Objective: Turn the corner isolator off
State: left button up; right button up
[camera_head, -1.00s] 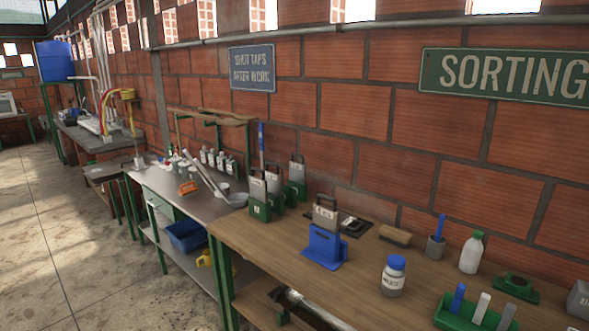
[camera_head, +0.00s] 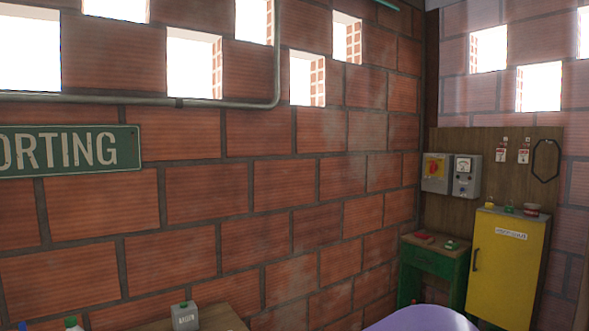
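The corner isolator (camera_head: 434,170) is a grey box with a red rotary handle on a yellow plate. It is mounted on a brown wooden board (camera_head: 447,216) in the corner, right of the picture's middle. The handle is too small to read its exact position. A second grey box with a white-faced meter (camera_head: 466,175) sits directly to its right. Neither of my grippers is in view.
Below the isolator is a green stand (camera_head: 435,268) with small red and green items. A yellow cabinet (camera_head: 498,270) stands to its right. A smooth lilac shape (camera_head: 420,318) rises at the bottom edge; I cannot tell what it is. Tags (camera_head: 501,151) hang on the board.

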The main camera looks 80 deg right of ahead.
aim_at(433, 167)
jog(key=z, duration=3.3)
jog(key=i+u, duration=0.1)
jog(key=i, duration=0.5)
jog(key=i+l, duration=0.15)
jog(key=i, duration=0.45)
jog(key=i+l+u, duration=0.15)
jog(key=i, duration=0.4)
